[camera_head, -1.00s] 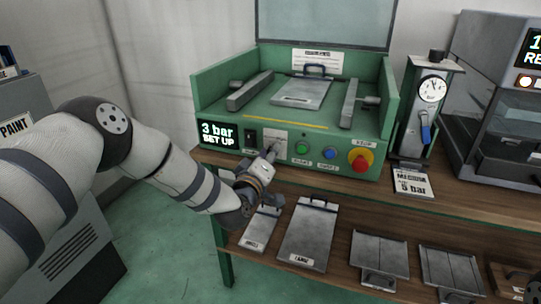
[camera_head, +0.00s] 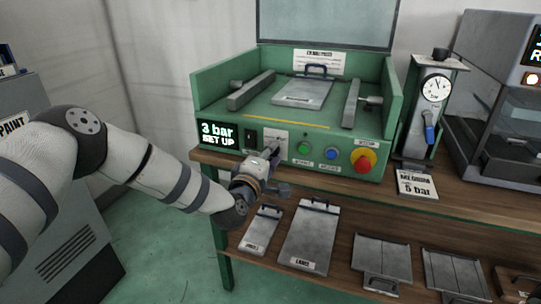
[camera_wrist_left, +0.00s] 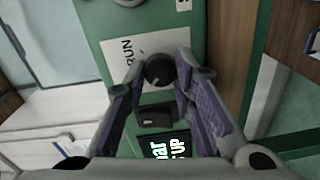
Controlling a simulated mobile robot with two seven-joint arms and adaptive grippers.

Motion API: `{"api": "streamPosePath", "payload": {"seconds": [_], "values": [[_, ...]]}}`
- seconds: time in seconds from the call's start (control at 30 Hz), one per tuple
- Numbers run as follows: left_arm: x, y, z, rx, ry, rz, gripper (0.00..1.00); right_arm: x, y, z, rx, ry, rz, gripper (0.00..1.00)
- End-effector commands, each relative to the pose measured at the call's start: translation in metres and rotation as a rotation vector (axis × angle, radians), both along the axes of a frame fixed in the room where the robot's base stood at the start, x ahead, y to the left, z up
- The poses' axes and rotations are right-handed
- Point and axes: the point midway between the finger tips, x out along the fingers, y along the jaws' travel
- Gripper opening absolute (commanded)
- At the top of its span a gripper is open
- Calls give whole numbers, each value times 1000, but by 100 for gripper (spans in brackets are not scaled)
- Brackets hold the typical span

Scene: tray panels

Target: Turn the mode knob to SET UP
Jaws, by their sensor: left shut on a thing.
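The mode knob (camera_wrist_left: 158,70) is a dark round knob with a light pointer mark, on a white label plate (camera_wrist_left: 122,52) where the word RUN shows. My left gripper (camera_wrist_left: 160,76) is shut on the mode knob, one finger on each side. In the head view my left gripper (camera_head: 272,152) reaches the front panel of the green press and mostly hides the knob. The display (camera_head: 217,134) at the panel's left reads "3 bar" and "SET UP". My right gripper is not in view.
A black switch (camera_head: 250,138) sits between display and knob. Right of the knob are a green button (camera_head: 304,147), a blue button (camera_head: 331,154) and a red stop button (camera_head: 363,160) on yellow. A gauge stand (camera_head: 434,90) is beside the press. Tray panels lie on the lower shelf.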

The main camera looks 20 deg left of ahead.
Motion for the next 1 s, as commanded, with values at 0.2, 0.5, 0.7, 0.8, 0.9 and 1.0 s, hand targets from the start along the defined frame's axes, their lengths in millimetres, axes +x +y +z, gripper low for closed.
{"api": "streamPosePath", "payload": {"seconds": [0.2,0.5,0.7,0.8,0.9,1.0], "values": [[-1,-1,-1,-3,4,-2,0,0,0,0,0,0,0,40],[0,-1,-1,-2,2,-2,45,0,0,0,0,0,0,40],[0,0,-1,-2,1,-1,45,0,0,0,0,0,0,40],[-6,0,0,-2,2,-2,45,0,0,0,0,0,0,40],[-26,1,0,-4,6,-2,45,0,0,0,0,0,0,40],[-55,2,1,-5,5,-2,45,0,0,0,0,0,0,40]]}}
